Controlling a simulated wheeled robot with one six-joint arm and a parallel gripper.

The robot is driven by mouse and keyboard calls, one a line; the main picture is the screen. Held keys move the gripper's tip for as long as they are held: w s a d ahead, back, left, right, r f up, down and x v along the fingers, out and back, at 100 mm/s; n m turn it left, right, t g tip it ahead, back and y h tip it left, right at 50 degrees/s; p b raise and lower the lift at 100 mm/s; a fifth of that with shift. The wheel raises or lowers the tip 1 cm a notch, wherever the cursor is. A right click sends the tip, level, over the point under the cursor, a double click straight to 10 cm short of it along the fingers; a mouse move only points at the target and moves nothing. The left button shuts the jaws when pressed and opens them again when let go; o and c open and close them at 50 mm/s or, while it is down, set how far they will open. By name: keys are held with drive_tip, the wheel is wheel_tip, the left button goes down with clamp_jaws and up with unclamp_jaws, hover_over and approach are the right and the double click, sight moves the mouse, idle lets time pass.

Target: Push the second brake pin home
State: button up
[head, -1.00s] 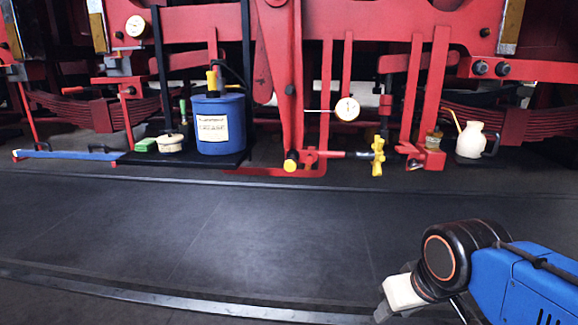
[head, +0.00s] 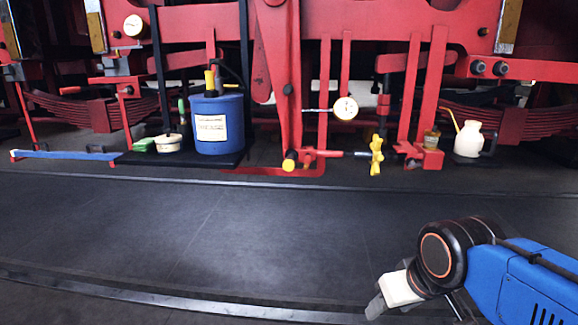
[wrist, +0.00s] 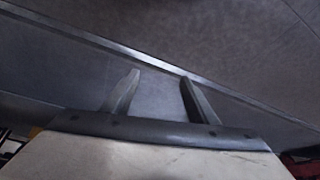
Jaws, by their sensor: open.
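A yellow-ended round part (head: 289,162) sits at the foot of the sloping red lever (head: 279,60) in the head view. To its right, a yellow star-shaped handle (head: 376,155) stands at the end of a red and dark rod (head: 335,154). I cannot tell which part is the second brake pin, or how far in any pin sits. My gripper (wrist: 160,78) is open in the wrist view, with nothing between its fingers and only dark floor beyond. In the head view it is at the lower right, well in front of the red rigging and apart from it.
A blue drum (head: 217,122), a pale round tin (head: 169,143) and a green block (head: 144,145) stand on a dark tray at left. A cream oil can (head: 468,139) stands at right. A dial gauge (head: 346,108) hangs before the rigging. The dark floor (head: 200,235) in front is clear.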

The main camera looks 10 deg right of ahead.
drive_tip(key=w+a+r+n+t+y, duration=0.1)
drive_tip(key=w+a+r+t, duration=0.2)
drive_tip(key=w, duration=0.4)
drive_tip(key=w+a+r+t+y, duration=0.1)
drive_tip(key=w+a+r, duration=0.1)
drive_tip(key=w+a, duration=0.45)
drive_tip(key=w+a+r+n+t+y, duration=0.1)
drive_tip(key=w+a+r+t+y, duration=0.15)
drive_tip(key=w, duration=0.65)
drive_tip(key=m+t+h, duration=0.4)
drive_tip(key=t+h, duration=0.2)
drive_tip(key=h, duration=0.4)
approach(288, 166)
drive_tip(key=x, duration=1)
drive_tip(key=shift+w+d, duration=0.15)
drive_tip(key=shift+w, duration=0.25)
